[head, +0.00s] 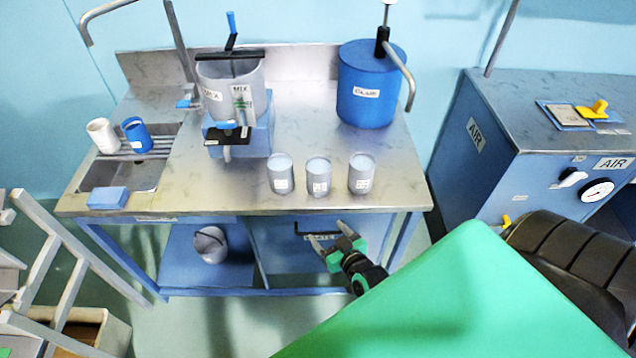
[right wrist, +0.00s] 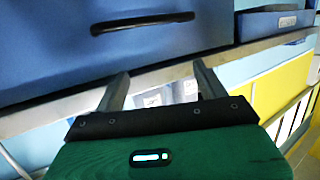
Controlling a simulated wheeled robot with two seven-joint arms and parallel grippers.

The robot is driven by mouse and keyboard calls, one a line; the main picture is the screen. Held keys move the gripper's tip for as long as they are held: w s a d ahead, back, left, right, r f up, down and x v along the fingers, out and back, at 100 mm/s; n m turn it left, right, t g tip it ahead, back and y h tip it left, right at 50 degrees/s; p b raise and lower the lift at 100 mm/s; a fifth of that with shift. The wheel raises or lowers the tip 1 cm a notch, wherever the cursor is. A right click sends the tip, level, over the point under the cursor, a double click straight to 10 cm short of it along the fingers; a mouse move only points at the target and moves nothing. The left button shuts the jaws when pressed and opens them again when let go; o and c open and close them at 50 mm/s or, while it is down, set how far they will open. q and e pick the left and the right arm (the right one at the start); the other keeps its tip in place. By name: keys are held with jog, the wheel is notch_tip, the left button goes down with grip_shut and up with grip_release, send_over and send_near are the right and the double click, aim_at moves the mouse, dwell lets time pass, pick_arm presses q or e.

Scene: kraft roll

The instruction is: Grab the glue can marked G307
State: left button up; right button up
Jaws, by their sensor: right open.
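Three grey cans with white labels stand upright in a row near the front edge of the steel bench: a left can (head: 281,173), a middle can (head: 318,176) and a right can (head: 362,173). Their label print is too small to read, so I cannot tell which is G307. My right gripper (head: 327,233) is open and empty, in front of the bench and apart from the cans. In the right wrist view its two fingers (right wrist: 162,85) stand apart, with pale shapes between them that I cannot identify. My left gripper is not in view.
Behind the cans stand a blue glue tank (head: 368,105) and a grey mix pot (head: 222,95). A white mug (head: 102,136) and a blue mug (head: 136,135) are at the left. A blue drawer (right wrist: 60,45) with a black handle fills the upper right wrist view.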

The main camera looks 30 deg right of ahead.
aim_at(324, 186)
jog(key=w+d+r+m+t+h, duration=0.1)
jog(key=d+r+t+h, duration=0.2)
jog(key=r, duration=0.5)
jog(key=shift+y, duration=0.5)
jog(key=w, duration=0.2)
jog(key=w+d+p, duration=0.1)
jog(key=w, duration=0.5)
jog(key=shift+d+r, duration=0.1)
jog(key=shift+d, duration=0.2)
jog(key=shift+w+d+p, duration=0.25)
jog(key=shift+w+p, duration=0.4)
jog(key=shift+w, duration=0.8)
jog(key=shift+w+d+p, duration=0.2)
jog(key=shift+w+p, duration=0.4)
jog(key=shift+w, duration=0.85)
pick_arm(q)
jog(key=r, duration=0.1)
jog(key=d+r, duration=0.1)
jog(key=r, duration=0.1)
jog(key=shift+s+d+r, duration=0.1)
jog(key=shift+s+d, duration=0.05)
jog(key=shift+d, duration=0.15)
pick_arm(e)
jog(key=c, duration=1)
